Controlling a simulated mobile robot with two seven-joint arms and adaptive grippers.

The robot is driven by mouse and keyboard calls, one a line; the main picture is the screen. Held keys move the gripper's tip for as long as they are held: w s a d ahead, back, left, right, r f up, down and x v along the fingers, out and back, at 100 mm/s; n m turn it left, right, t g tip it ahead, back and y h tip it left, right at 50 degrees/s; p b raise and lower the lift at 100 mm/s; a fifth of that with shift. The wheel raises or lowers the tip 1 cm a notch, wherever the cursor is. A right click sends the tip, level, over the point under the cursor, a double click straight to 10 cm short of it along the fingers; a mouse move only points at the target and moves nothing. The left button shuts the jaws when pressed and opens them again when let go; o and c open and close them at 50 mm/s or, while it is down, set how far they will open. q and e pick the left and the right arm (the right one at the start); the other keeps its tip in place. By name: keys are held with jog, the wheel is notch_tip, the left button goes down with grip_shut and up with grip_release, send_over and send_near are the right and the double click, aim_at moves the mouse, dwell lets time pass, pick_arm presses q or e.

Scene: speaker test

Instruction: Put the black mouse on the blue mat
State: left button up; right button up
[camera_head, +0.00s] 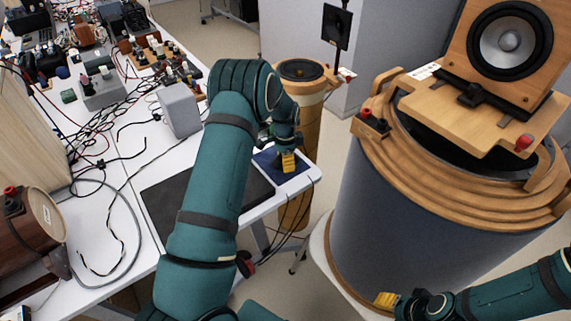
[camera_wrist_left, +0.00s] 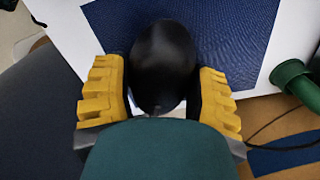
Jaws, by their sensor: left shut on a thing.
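The black mouse (camera_wrist_left: 162,65) is between the yellow fingers of my left gripper (camera_wrist_left: 163,95) in the left wrist view, and the gripper is shut on it. The blue mat (camera_wrist_left: 225,35) shows behind the mouse. In the head view the mat (camera_head: 266,158) lies at the table's right corner, and my left gripper (camera_head: 287,160) is over it. The mouse cannot be made out there. I cannot tell whether the mouse touches the mat. My right gripper (camera_head: 385,300) is at the lower right, away from the table; its opening cannot be made out.
A dark pad (camera_head: 165,205) lies on the white table (camera_head: 100,230), partly behind my left arm. A grey box (camera_head: 179,110), cables and several instruments stand farther left. A large grey drum (camera_head: 400,225) with a wooden rim and a speaker (camera_head: 511,41) stands to the right.

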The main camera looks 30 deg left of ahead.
pick_arm(q)
jog(key=shift+f, duration=0.85)
jog(key=shift+r, duration=0.1)
jog(key=o, duration=0.7)
jog(key=shift+f, duration=0.25)
jog(key=o, duration=0.4)
jog(key=shift+r, duration=0.15)
